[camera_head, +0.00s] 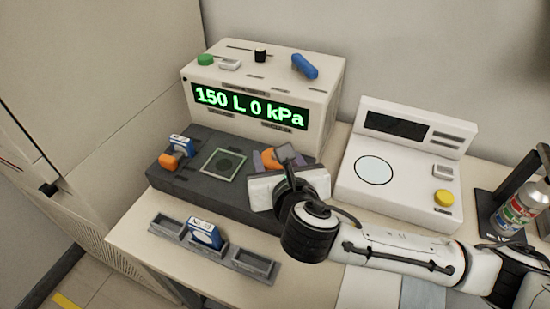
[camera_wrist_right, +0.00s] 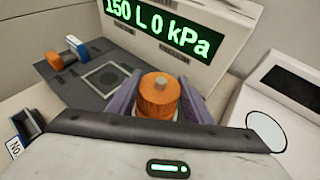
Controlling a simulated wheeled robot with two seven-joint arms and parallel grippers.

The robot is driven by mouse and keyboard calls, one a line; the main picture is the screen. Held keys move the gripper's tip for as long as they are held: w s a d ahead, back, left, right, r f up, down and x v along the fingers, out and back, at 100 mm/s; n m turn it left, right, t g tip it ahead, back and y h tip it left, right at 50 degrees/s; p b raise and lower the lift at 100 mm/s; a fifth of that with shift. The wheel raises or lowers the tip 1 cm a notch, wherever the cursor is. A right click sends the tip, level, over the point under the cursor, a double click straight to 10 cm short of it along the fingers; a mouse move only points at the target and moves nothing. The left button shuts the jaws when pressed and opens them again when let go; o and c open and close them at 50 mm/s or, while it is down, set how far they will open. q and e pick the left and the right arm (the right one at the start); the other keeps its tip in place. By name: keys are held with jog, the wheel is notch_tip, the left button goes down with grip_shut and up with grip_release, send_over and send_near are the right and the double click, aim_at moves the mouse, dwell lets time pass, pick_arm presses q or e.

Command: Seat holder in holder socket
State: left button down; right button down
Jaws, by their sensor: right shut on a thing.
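My right gripper (camera_head: 272,159) is over the right part of the dark base deck (camera_head: 200,185). Its purple fingers are shut on an orange round piece with a grey top, seemingly the holder (camera_wrist_right: 158,96); the fingers stand on both sides of it in the right wrist view. The arm hides much of it in the head view, and I cannot tell whether its underside touches the deck. A square plate with a dark round centre, possibly the holder socket (camera_head: 224,165), lies in the deck to the left of the gripper. My left gripper is not in view.
An orange block (camera_head: 171,162) and a blue-white box (camera_head: 182,145) stand at the deck's left end. The display unit (camera_head: 250,105) rises behind. A grey tray (camera_head: 245,262) with a blue-white box (camera_head: 204,234) lies in front. A white scale (camera_head: 395,185) stands right.

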dwell(0.3)
jog(key=c, duration=0.9)
grip_release()
jog(key=shift+f, duration=0.2)
jog(key=shift+r, duration=0.15)
jog(key=shift+s+r, duration=0.1)
jog(key=shift+s, duration=0.2)
jog(key=v, duration=1.1)
jog(key=shift+s+p, duration=0.2)
jog(key=shift+p, duration=0.15)
jog(key=shift+s, duration=0.1)
